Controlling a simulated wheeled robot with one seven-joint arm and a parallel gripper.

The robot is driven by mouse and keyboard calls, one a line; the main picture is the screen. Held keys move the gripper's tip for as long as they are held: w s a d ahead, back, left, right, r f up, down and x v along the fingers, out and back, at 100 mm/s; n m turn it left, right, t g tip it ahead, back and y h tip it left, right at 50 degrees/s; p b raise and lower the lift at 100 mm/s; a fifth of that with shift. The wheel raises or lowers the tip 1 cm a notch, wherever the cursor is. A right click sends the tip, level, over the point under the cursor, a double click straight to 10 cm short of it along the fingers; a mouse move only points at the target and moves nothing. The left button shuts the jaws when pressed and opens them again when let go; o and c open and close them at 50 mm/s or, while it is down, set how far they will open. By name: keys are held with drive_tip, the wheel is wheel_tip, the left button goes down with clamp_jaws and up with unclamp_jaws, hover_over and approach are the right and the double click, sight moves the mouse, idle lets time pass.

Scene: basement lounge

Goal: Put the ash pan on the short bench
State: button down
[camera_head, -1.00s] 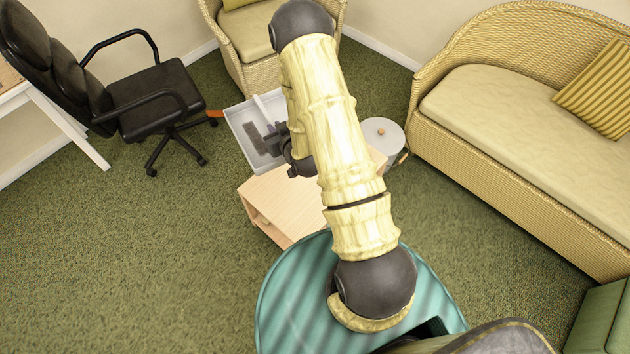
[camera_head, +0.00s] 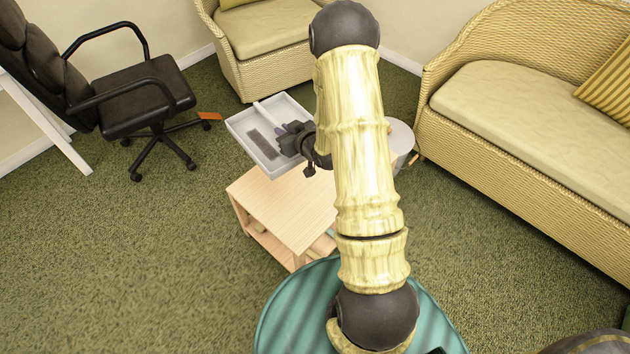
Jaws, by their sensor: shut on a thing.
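The ash pan (camera_head: 241,128) is a shallow light grey tray with a dark grey patch inside. My gripper (camera_head: 287,141) is shut on the pan at its right side; the exact grip is partly hidden by the dark jaws. The short bench (camera_head: 280,200) is a low pale wooden piece with a flat top and an open shelf below. The pan appears held above and behind the bench's far edge in the picture, with its left part over the carpet. My arm hides the bench's right part.
A round whitish thing (camera_head: 401,138) stands behind my arm, partly hidden. A black office chair (camera_head: 140,100) is at left, near a small orange thing (camera_head: 209,116). A wicker armchair (camera_head: 262,45) is behind, a wicker sofa (camera_head: 520,110) at right. Green carpet at left is clear.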

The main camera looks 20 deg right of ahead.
drive_tip(key=d+f+n+y+b, duration=0.1)
drive_tip(key=d+f+b, duration=0.3)
drive_tip(key=f+b, duration=0.6)
drive_tip(key=s+d+f+y+b, duration=0.1)
drive_tip(key=d+f+b, duration=0.4)
drive_tip(key=f+b, duration=0.6)
drive_tip(key=b, duration=0.6)
drive_tip(key=shift+s+f+n, duration=0.25)
drive_tip(key=shift+n, duration=0.15)
drive_tip(key=shift+f+b, duration=1.3)
drive_tip(key=shift+f, duration=1.2)
drive_tip(key=b, duration=0.3)
hover_over(316, 195)
drive_tip(key=shift+f, duration=2.5)
